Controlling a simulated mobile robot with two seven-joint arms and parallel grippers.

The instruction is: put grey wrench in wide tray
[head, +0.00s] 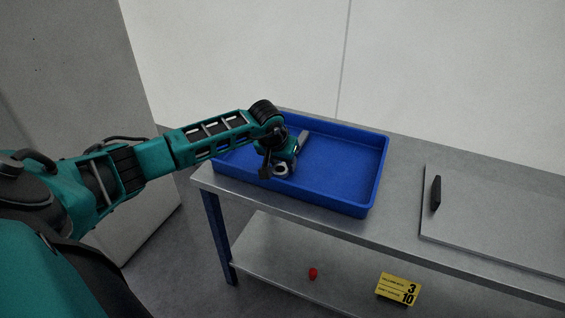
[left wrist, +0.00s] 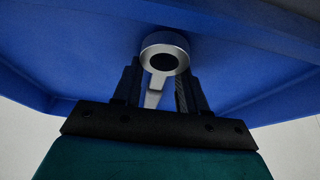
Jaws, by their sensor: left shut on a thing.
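The wide tray (head: 345,200) is blue and shallow and stands on the left end of the workbench. It also fills most of the left wrist view (left wrist: 75,55). My left gripper (head: 279,160) is over the left part of the tray, pointing down. It is shut on the grey wrench (head: 282,169), whose ring end shows below the gripper and whose grey handle shows to its right. In the left wrist view the wrench's ring (left wrist: 165,56) sits just beyond the two black fingers (left wrist: 158,88). I cannot tell whether the wrench touches the tray floor. My right gripper is not in view.
The metal workbench (head: 405,222) has a raised grey plate (head: 490,225) with a black object (head: 436,192) at its left edge. The lower shelf (head: 270,255) holds a small red object (head: 313,273) and a yellow sign (head: 397,289). The tray's right part is empty.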

